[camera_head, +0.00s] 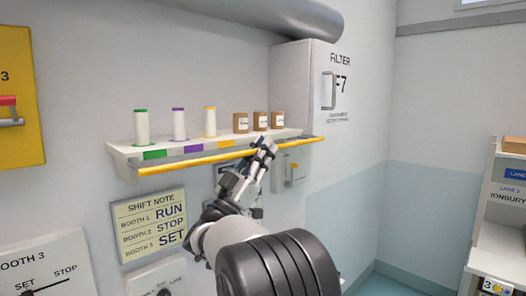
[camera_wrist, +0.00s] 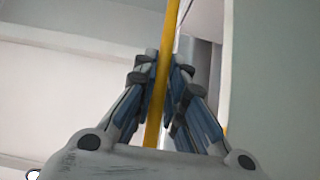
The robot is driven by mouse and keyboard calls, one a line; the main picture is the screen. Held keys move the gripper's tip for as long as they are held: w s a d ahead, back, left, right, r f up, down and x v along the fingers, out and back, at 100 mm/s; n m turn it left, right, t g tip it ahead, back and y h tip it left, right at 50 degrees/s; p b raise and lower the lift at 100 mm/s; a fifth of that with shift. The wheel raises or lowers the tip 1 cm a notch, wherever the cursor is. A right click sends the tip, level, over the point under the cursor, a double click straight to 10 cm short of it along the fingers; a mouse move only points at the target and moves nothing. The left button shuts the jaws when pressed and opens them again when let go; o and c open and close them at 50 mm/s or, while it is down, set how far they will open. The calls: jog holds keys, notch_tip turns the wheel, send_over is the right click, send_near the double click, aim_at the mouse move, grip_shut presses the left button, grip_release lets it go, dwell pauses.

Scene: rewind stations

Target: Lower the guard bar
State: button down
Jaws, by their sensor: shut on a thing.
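The yellow guard bar (camera_head: 198,161) runs level along the front edge of the white wall shelf (camera_head: 122,158). My gripper (camera_head: 266,149) is at the bar, right of its middle. In the wrist view, the bar (camera_wrist: 171,25) passes between the fingers of my gripper (camera_wrist: 167,65), which are shut on it. The shelf carries white spools with green (camera_head: 142,127), purple (camera_head: 179,124) and yellow (camera_head: 210,122) tops. Small brown boxes (camera_head: 241,123) stand to their right. The bar's far-side contact with the fingers is partly hidden.
A white filter cabinet (camera_head: 300,80) with a handle is right of the shelf. A small grey box (camera_head: 291,170) is on the wall below it. A shift note sign (camera_head: 150,225) hangs below the shelf. A shelving rack (camera_head: 500,210) stands at the right.

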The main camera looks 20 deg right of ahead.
dwell(0.5)
jog(key=n+t, duration=0.1)
jog(key=n, duration=0.1)
jog(key=r+n+t+y, duration=0.1)
jog(key=t, duration=0.1)
jog(key=n+t+y, duration=0.1)
jog(key=n, duration=0.1)
jog(key=shift+s+d+r+n+t+p, duration=0.1)
jog(key=shift+s+r+n+t+p, duration=0.05)
jog(key=shift+r+n+t+p, duration=0.2)
jog(key=n+t+y, duration=0.1)
jog(key=n, duration=0.1)
jog(key=n+t+y, duration=0.1)
jog(key=y, duration=0.1)
jog(key=shift+r+n+t+p, duration=0.25)
jog(key=shift+r+n+p, duration=0.05)
jog(key=shift+r+n, duration=0.1)
jog(key=c, duration=1.7)
grip_release()
jog(key=shift+o, duration=0.2)
jog(key=shift+f, duration=0.15)
jog(key=v, duration=1.1)
jog(key=shift+a+f, duration=0.3)
jog(key=shift+s, duration=0.1)
